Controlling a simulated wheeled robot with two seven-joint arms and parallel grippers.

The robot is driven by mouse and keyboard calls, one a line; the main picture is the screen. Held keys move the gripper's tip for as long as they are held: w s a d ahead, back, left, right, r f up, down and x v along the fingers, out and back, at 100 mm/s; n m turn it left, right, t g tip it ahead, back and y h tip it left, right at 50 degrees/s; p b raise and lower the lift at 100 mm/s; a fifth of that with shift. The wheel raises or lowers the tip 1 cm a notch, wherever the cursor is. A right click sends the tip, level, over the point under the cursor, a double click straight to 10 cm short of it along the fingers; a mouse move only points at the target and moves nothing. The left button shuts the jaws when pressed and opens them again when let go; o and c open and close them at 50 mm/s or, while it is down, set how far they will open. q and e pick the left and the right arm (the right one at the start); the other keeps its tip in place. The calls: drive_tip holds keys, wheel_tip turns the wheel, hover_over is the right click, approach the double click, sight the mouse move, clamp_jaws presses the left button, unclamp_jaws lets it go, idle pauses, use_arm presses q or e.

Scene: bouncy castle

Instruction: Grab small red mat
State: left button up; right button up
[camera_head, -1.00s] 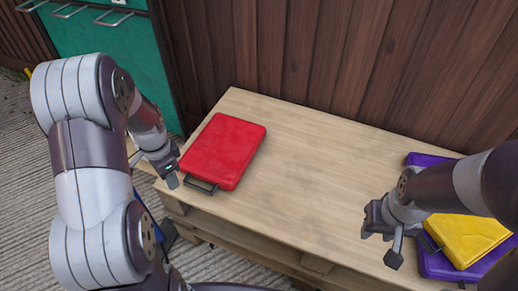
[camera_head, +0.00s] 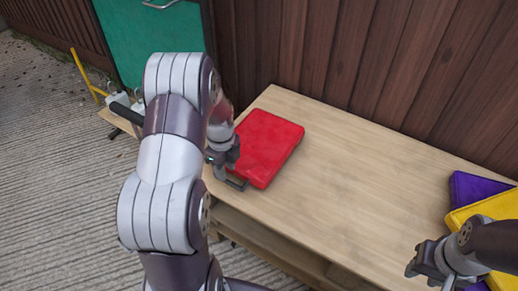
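The small red mat (camera_head: 269,146) lies flat on the left end of the wooden table. Its dark handle (camera_head: 237,184) sticks out at its near left edge. My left gripper (camera_head: 225,170) is at the mat's left edge, close beside the handle. My own arm hides part of that gripper, so I cannot tell whether its fingers touch the handle or are closed. My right gripper (camera_head: 427,268) is above the table's right part, near the yellow mat, with its fingers apart and nothing between them.
The wooden table (camera_head: 350,180) is bare between the red mat and the right side. A yellow mat (camera_head: 490,208) lies on a purple mat (camera_head: 472,190) at the right. A brown plank wall (camera_head: 400,60) stands behind. A green cabinet (camera_head: 150,45) stands at the back left.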

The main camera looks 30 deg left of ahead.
use_arm(q)
drive_tip(key=f, duration=0.1)
drive_tip(key=f+b, duration=0.2)
drive_tip(key=f, duration=0.1)
drive_tip(key=shift+s+d, duration=0.15)
drive_tip(key=shift+d, duration=0.1)
drive_tip(key=shift+f, duration=0.2)
drive_tip(key=shift+r, duration=0.15)
drive_tip(key=shift+c, duration=0.3)
use_arm(e)
wheel_tip(320, 180, down, 3)
drive_tip(key=shift+r, duration=0.15)
use_arm(q)
clamp_jaws()
